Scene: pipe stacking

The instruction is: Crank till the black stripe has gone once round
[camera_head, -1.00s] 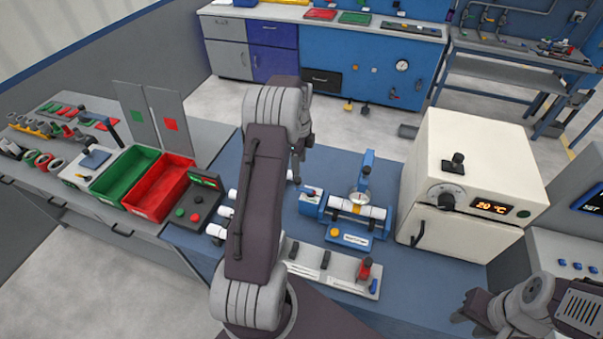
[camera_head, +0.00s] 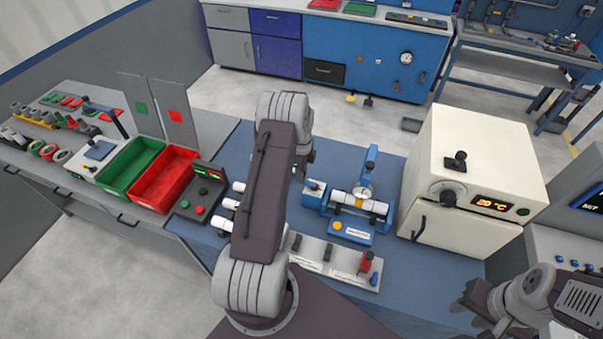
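I cannot make out a single black stripe or the crank clearly. My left gripper (camera_head: 309,157) points away from me, up and left of the fixture, mostly hidden behind its own arm; its fingers cannot be told apart. My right gripper (camera_head: 468,304) is at the lower right, away from the fixture, its fingers small and unclear.
A cream oven (camera_head: 470,185) reading 20 °C stands close right of the fixture. A grey tool strip (camera_head: 318,262) with a red-topped item lies in front. Red (camera_head: 160,199) and green (camera_head: 113,187) bins and a button box (camera_head: 192,206) are left. White pipes lie partly behind my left arm.

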